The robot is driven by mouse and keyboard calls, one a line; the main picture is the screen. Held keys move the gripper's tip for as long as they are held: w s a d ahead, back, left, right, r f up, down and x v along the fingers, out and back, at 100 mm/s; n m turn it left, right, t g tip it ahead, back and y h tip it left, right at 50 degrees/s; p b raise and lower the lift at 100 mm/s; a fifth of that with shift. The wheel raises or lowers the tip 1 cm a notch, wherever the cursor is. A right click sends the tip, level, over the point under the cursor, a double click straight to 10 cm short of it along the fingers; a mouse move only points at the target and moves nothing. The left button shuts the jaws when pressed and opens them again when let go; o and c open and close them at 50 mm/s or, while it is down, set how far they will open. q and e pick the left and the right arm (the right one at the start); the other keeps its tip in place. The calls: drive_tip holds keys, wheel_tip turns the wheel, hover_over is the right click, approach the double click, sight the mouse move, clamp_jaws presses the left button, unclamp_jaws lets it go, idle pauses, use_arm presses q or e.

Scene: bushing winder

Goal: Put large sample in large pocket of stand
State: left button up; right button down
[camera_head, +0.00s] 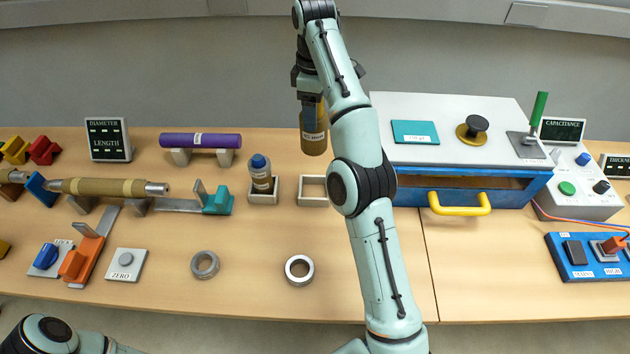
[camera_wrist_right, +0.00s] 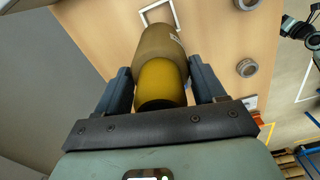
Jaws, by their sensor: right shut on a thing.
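The large sample (camera_head: 314,143) is a brown bottle-like cylinder with a pale label. My right gripper (camera_head: 312,106) is shut on it and holds it upright above the table at the back. In the right wrist view the sample (camera_wrist_right: 160,48) sits between both fingers, its yellow narrower part nearest the palm. An empty square white-rimmed pocket (camera_head: 301,191) of the stand is below the sample and shows in the wrist view (camera_wrist_right: 144,17) beyond it. The adjoining pocket (camera_head: 263,200) holds a smaller blue-capped bottle (camera_head: 261,173). My left gripper is out of view.
A white-topped cabinet (camera_head: 450,150) with a blue drawer and yellow handle (camera_head: 460,205) stands right of my arm. A purple roll (camera_head: 200,140) rests on supports at the back left. Two grey rings (camera_head: 205,274) lie in front. The table between is clear.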

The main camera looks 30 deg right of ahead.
sight(315, 151)
drive_tip(key=shift+f, duration=0.15)
drive_tip(key=shift+s+f, duration=0.25)
drive_tip(key=shift+f, duration=0.65)
wheel_tip(315, 151, down, 5)
drive_tip(key=shift+r, duration=0.1)
wheel_tip(315, 151, down, 6)
drive_tip(key=shift+f+b, duration=0.1)
drive_tip(key=shift+b, duration=1.05)
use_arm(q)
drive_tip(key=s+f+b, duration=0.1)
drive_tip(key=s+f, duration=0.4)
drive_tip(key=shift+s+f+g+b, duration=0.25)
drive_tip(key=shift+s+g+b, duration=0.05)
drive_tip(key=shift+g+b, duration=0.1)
use_arm(e)
wheel_tip(315, 151, down, 6)
drive_tip(key=shift+w+f, duration=0.15)
drive_tip(key=shift+f, duration=0.3)
drive_tip(key=shift+c, duration=0.5)
unclamp_jaws()
